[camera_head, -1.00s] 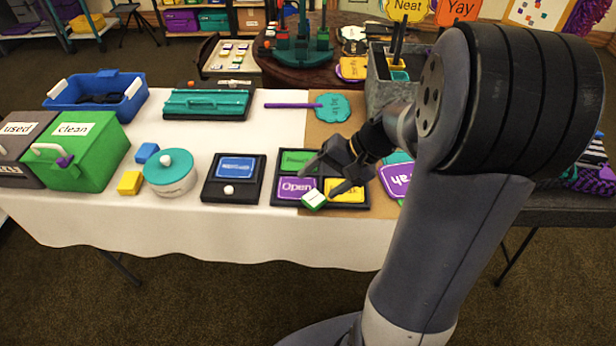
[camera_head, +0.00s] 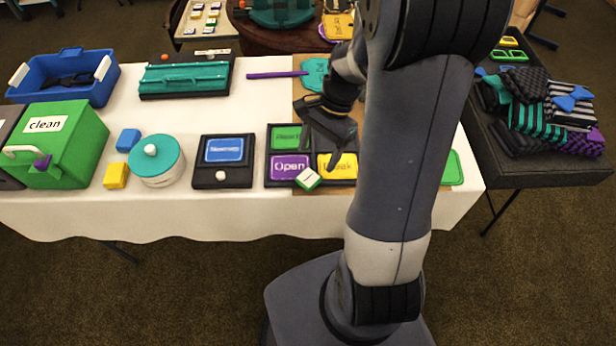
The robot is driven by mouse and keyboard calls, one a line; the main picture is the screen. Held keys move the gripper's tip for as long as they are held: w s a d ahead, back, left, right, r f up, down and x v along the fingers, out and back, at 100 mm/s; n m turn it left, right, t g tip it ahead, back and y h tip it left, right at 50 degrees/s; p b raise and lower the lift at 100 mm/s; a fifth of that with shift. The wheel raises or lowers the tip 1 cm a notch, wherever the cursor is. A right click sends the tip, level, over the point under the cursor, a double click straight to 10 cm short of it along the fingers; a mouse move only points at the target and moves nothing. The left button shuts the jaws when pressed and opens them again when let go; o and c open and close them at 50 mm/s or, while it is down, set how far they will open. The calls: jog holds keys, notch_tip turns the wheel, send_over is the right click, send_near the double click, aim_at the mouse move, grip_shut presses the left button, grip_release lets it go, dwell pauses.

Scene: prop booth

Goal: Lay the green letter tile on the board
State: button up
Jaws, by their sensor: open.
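The green letter tile (camera_head: 308,179), a small block with a white top and green sides, sits tilted at the front edge of a black-framed panel (camera_head: 270,172). It lies between the purple "Open" plaque (camera_head: 289,167) and the yellow plaque (camera_head: 342,167). My gripper (camera_head: 318,155) is open over this panel, its fingers pointing down just behind the tile, apart from it in the picture. Its height above the panel is hard to judge. My arm hides the panel's right end.
On the white-clothed table (camera_head: 250,100) stand a teal-lidded pot (camera_head: 157,165), yellow and blue blocks, a black tray (camera_head: 205,182) with a blue plaque, a green box (camera_head: 70,135) and a blue bin (camera_head: 65,75). A dark table with folded cloths (camera_head: 540,105) is at right.

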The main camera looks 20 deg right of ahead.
aim_at(310, 177)
jog(key=x, duration=0.6)
jog(key=shift+s+a, duration=0.1)
jog(key=shift+s, duration=0.15)
jog(key=shift+c, duration=0.6)
jog(key=shift+r, duration=0.1)
jog(key=c, duration=1)
